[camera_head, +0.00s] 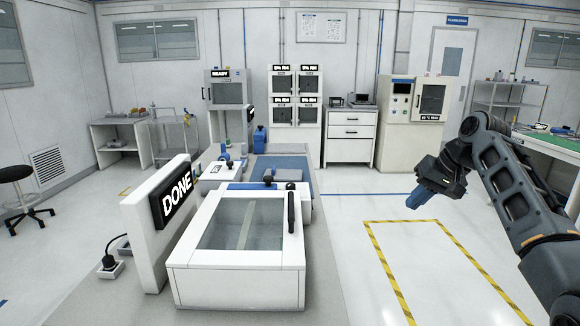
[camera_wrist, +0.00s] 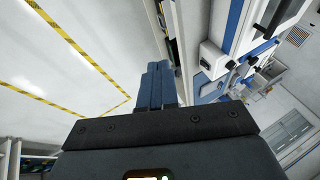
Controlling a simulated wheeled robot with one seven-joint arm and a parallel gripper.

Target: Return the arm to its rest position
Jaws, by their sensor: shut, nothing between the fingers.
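My gripper (camera_head: 417,198) hangs at the right of the head view, at the end of my dark grey arm. It points down and to the left over open floor. Its blue fingers are closed together with nothing between them. In the wrist view the two blue fingers (camera_wrist: 154,84) lie side by side, touching. The gripper is apart from every object. My arm reaches in from the lower right edge and is bent at the elbow.
A white machine with a glass lid (camera_head: 240,224) and a DONE sign (camera_head: 176,196) stands left of centre. A green-topped bench (camera_head: 557,140) is at the right, behind my arm. Yellow-black floor tape (camera_head: 386,268) marks clear floor. Cabinets (camera_head: 349,137) line the back wall.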

